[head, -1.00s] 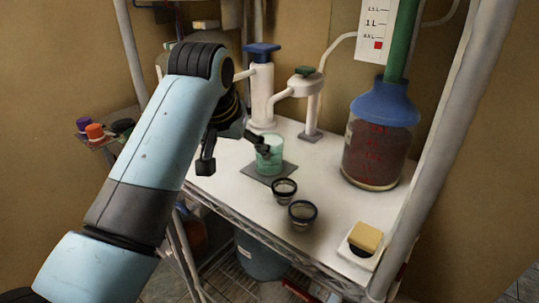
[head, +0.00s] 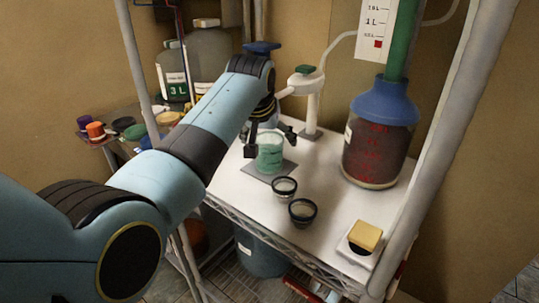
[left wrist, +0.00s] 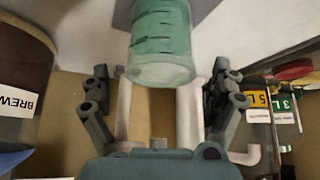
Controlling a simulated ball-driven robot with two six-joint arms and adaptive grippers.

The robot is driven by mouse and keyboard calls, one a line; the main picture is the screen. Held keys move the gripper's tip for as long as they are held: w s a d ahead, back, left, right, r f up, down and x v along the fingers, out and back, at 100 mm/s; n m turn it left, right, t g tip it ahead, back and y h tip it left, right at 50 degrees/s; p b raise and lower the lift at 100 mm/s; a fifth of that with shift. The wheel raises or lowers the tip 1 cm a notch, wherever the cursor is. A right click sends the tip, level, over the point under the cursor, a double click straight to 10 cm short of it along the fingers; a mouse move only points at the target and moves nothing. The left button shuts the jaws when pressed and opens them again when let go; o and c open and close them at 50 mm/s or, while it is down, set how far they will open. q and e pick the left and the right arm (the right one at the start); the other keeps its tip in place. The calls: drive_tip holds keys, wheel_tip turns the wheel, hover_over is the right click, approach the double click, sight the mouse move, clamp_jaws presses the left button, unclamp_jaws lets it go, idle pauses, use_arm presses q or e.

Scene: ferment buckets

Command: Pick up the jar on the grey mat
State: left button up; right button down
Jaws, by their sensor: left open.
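The jar (head: 270,158) is a green-tinted glass with faint marks, upright on the grey mat (head: 286,170) on the white shelf. My left gripper (head: 269,140) is open and empty at the jar's upper part, one finger on each side of it in the picture. In the left wrist view the jar (left wrist: 160,35) shows between the spread fingertips (left wrist: 162,73), with clear gaps on both sides. The mat (left wrist: 204,8) shows behind it. I cannot tell whether the fingers reach fully around the jar. My right gripper is not in view.
Two small dark-rimmed cups (head: 284,187) (head: 303,212) stand just in front of the mat. A large red-filled bottle with a blue top (head: 378,145) stands to the right. A yellow sponge (head: 365,235) sits at the front right. A white post with a green top (head: 307,100) stands behind.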

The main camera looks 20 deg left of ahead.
use_arm(q)
drive_tip(key=shift+x, duration=0.75)
drive_tip(key=c, duration=1.5)
drive_tip(key=shift+c, duration=0.3)
drive_tip(key=shift+r, duration=0.15)
